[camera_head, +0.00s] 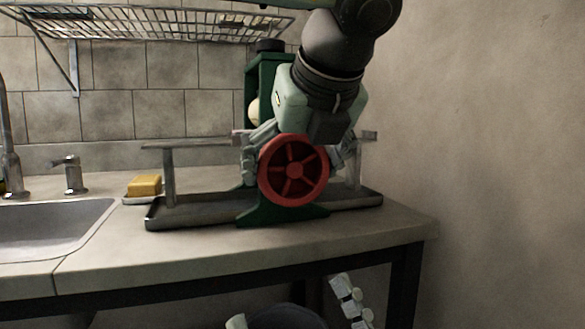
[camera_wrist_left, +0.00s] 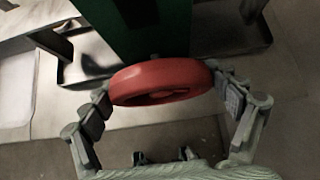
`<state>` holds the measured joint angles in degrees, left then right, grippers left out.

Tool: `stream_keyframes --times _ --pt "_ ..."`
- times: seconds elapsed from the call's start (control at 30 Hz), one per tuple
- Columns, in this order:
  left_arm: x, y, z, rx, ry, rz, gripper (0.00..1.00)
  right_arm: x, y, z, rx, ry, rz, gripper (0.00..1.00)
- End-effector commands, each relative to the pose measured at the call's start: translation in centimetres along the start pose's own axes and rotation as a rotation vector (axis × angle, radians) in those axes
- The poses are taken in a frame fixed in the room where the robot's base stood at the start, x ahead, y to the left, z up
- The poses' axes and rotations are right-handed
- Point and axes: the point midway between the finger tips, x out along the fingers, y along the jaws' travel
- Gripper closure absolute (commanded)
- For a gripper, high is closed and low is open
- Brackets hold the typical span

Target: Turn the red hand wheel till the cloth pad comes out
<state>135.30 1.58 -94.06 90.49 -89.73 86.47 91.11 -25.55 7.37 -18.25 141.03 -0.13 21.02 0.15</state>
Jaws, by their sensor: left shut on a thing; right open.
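The red hand wheel (camera_head: 293,170) is on the front of a green-framed wringer (camera_head: 258,72) on the counter. My left gripper (camera_head: 297,158) reaches down from above, with its fingers on either side of the wheel. In the left wrist view the red wheel (camera_wrist_left: 160,78) sits between both fingertips of the left gripper (camera_wrist_left: 162,92), which is shut on its rim. My right gripper (camera_head: 296,308) is low, in front of the counter, open and partly cut off by the bottom edge. I cannot make out the cloth pad; my left arm hides much of the wringer.
A shallow metal tray (camera_head: 190,213) with upright posts extends from both sides of the wringer. A yellow sponge (camera_head: 145,186) lies beside the sink (camera_head: 60,225) at left. A wire rack (camera_head: 150,24) hangs above. The counter's right end (camera_head: 400,226) is bare.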

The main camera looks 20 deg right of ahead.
Motion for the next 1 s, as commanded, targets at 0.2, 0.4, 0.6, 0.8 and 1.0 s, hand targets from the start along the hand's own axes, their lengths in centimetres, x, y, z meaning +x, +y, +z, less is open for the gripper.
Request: stream_keyframes --times 0.2,0.4,0.6,0.8,1.0 --pt "0.0 0.0 0.0 0.011 0.000 0.013 0.41 0.0 0.0 0.0 0.000 0.000 0.000 0.00" --pt "0.0 -0.1 -0.1 0.069 0.000 0.070 0.41 0.0 0.0 0.0 0.000 -0.001 0.000 0.00" --pt "0.0 -0.1 0.0 0.169 0.000 0.171 0.41 0.2 0.0 0.2 0.001 -0.019 0.000 0.00" --pt "-0.1 -0.1 0.0 0.274 0.001 0.278 0.41 0.2 -0.3 1.4 0.010 -0.106 -0.001 0.00" --pt "-0.1 -0.1 0.0 0.361 0.001 0.364 0.41 0.1 -0.5 2.6 0.013 -0.184 -0.002 0.00"
